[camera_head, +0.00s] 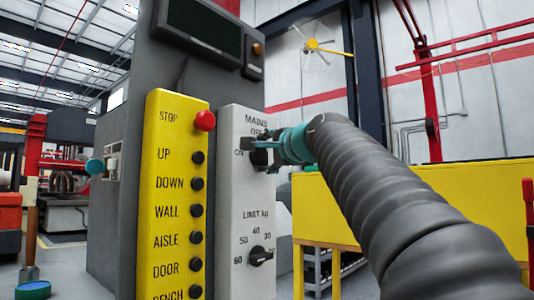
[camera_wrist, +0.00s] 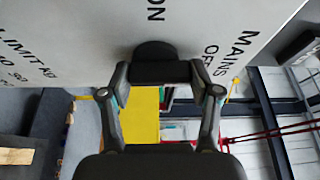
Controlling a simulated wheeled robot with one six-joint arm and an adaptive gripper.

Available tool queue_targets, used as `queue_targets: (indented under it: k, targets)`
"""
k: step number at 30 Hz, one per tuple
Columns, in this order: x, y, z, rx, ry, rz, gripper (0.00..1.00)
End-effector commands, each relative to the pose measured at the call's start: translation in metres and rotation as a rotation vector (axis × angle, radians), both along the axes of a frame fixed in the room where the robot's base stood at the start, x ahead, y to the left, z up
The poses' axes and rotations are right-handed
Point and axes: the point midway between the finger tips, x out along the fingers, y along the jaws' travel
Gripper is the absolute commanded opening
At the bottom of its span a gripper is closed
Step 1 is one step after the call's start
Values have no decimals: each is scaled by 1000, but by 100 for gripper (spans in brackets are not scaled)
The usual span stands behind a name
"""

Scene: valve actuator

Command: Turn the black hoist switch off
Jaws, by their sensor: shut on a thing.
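The black hoist switch (camera_head: 262,159) is a rotary knob under the word MAINS on the light grey panel (camera_head: 232,195). OFF is printed above it and ON to its left. My gripper (camera_head: 262,150) reaches it from the right and covers much of it. In the wrist view the knob's round base (camera_wrist: 155,49) shows against the panel, and my gripper (camera_wrist: 160,73) has its fingertips on either side of the black handle, shut on it. The handle looks about level in the head view, but my fingers hide which label it points to.
A LIMIT kg knob (camera_head: 261,256) sits lower on the same panel. A yellow panel (camera_head: 172,225) to the left carries a red STOP button (camera_head: 205,120) and several black buttons. A dark screen (camera_head: 200,25) is above. A yellow cabinet (camera_head: 450,195) stands behind my arm at right.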

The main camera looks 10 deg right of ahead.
Motion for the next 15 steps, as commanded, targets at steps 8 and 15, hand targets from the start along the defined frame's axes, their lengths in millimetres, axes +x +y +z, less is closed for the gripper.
queue_targets:
  k: [8, 15]
  targets:
    - [0, 0, 0, 0, 1, 1, 88]
    - [0, 0, 0, -1, 0, 0, 88]
